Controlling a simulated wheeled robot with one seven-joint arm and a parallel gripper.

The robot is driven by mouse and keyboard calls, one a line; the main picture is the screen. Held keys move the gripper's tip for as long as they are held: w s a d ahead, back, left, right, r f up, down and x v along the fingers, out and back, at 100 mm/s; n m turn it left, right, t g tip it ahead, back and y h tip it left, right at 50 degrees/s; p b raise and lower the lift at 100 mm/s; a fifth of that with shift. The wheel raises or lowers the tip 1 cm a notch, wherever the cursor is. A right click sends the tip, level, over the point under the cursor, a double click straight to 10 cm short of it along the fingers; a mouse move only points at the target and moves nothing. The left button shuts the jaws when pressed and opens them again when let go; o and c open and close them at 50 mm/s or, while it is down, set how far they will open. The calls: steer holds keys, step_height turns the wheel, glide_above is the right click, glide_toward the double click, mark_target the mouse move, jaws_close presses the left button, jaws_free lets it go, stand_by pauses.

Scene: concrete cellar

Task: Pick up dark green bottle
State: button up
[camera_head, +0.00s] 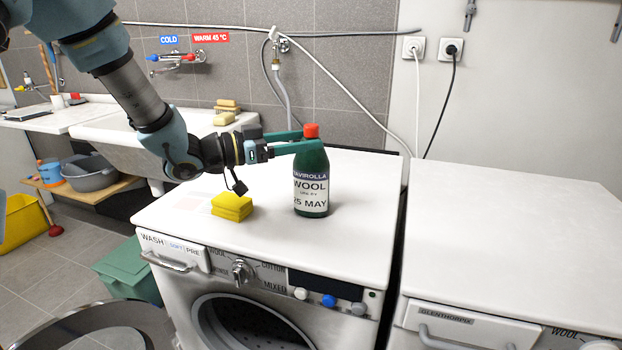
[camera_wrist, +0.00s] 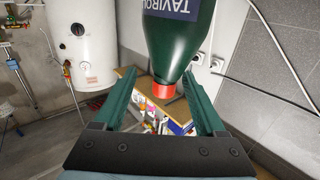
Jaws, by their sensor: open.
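The dark green bottle (camera_head: 311,172) with an orange-red cap and a white label reading WOOL stands upright on the left washing machine (camera_head: 345,240). My gripper (camera_head: 308,140) reaches in from the left at the height of the bottle's neck and shoulder. Its two green fingers are spread; one passes in front of the bottle's upper part. In the wrist view the bottle (camera_wrist: 178,45) appears inverted, its neck and cap between the open fingers (camera_wrist: 161,75). I cannot tell whether either finger touches it.
Yellow sponges (camera_head: 232,206) lie on the machine just left of the bottle. A second white machine (camera_head: 520,250) stands to the right across a narrow gap. A sink (camera_head: 105,135) is behind left. A hose and cables hang on the wall behind. The machine top right of the bottle is clear.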

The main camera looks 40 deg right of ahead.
steer(key=shift+w+p+x, duration=0.2)
steer(key=shift+p+x, duration=0.3)
steer(key=shift+x, duration=0.9)
steer(key=shift+w+p+x, duration=0.15)
steer(key=shift+p+x, duration=0.3)
steer(key=shift+x, duration=0.9)
steer(key=shift+d+r, duration=0.1)
jaws_close()
